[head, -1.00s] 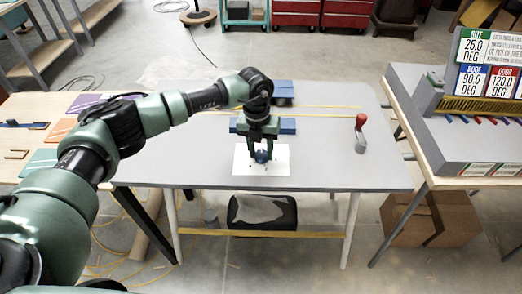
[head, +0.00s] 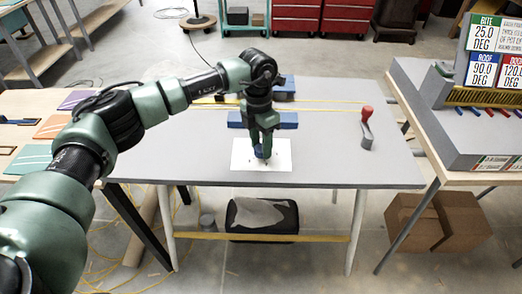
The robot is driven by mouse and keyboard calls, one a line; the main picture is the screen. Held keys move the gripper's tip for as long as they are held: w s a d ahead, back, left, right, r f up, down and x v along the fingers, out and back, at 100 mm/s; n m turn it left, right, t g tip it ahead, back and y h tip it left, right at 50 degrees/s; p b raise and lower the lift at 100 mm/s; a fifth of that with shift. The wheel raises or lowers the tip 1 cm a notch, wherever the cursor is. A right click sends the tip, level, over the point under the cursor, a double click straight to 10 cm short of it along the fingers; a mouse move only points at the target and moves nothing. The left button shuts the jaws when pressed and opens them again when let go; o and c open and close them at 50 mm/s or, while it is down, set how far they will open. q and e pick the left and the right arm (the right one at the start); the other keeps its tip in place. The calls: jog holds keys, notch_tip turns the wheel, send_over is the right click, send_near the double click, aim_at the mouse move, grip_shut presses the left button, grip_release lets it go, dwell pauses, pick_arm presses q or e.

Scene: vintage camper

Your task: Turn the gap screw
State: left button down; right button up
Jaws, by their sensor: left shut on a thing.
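My left gripper (head: 263,150) points down over the white sheet (head: 275,163) on the grey table. It is shut on a small dark blue knob (head: 260,154), which I take to be the gap screw; the fingers hide most of it. Behind the gripper lie blue blocks (head: 284,120), partly hidden by my arm. My right gripper does not show.
A crank with a red knob (head: 366,112) stands at the right of the grey table (head: 330,150). A bench with a sign (head: 485,70) stands at the far right. Coloured cards (head: 52,127) lie on the left bench. The table's front right is clear.

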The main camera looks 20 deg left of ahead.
pick_arm(q)
jog(key=m+b, duration=0.2)
jog(key=m, duration=0.2)
jog(key=shift+w+f+m+b, duration=0.1)
jog(key=shift+m+b, duration=0.3)
jog(key=shift+d+m+b, duration=0.1)
jog(key=shift+m+b, duration=0.95)
jog(key=shift+m, duration=1.45)
jog(key=shift+y, duration=0.3)
jog(key=shift+r, duration=0.2)
jog(key=c, duration=0.9)
grip_release()
jog(key=r, duration=0.5)
jog(key=r+b, duration=0.1)
jog(key=r, duration=0.1)
jog(key=shift+w+r, duration=0.25)
jog(key=shift+r, duration=0.1)
